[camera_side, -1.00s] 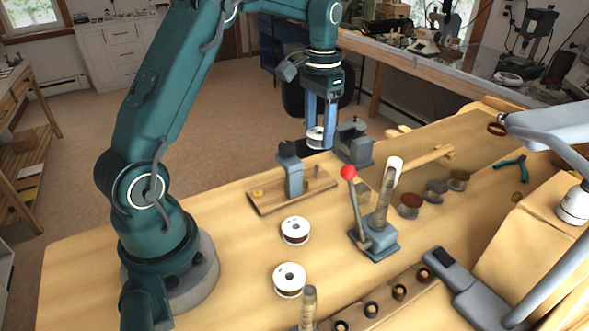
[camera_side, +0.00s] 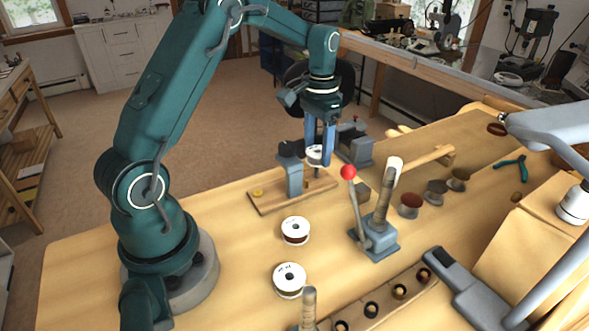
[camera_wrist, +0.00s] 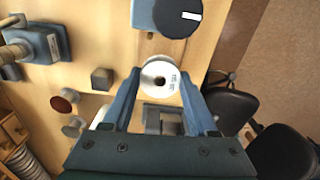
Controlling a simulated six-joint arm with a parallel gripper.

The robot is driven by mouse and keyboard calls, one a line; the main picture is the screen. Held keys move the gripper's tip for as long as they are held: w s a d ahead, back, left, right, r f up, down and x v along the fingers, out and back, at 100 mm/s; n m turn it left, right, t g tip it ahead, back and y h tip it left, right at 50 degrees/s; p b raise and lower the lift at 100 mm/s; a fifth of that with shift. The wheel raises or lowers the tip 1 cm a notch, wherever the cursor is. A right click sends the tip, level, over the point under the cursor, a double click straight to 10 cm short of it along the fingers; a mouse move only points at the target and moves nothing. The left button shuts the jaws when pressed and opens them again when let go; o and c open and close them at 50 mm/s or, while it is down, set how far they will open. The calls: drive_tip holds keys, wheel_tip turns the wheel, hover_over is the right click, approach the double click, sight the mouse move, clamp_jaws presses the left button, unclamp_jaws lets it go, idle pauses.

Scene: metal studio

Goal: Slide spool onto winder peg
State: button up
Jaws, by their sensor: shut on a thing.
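A white-flanged spool (camera_side: 314,153) is held between the two fingers of my gripper (camera_side: 318,158) in the side view. In the wrist view the spool (camera_wrist: 160,80) shows its face and dark centre hole between the fingertips (camera_wrist: 160,85). The winder is a wooden board (camera_side: 268,203) with a grey upright (camera_side: 292,177) and a short thin peg (camera_side: 317,173). The spool is directly above the peg in the side picture, very close to it. I cannot tell whether the peg's tip is in the hole. The wrist view shows no peg.
Two more white spools, one (camera_side: 295,230) behind the other (camera_side: 289,280), lie on the bench. A lever press with a red knob (camera_side: 348,172) stands to the right. A grey device (camera_side: 355,147) is just behind my gripper. Several small cups (camera_side: 409,205) are farther right.

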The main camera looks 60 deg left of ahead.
sight(317, 163)
drive_tip(key=shift+f, duration=2.05)
drive_tip(key=o, duration=1.5)
drive_tip(key=shift+c, duration=0.2)
drive_tip(key=shift+r, duration=2.6)
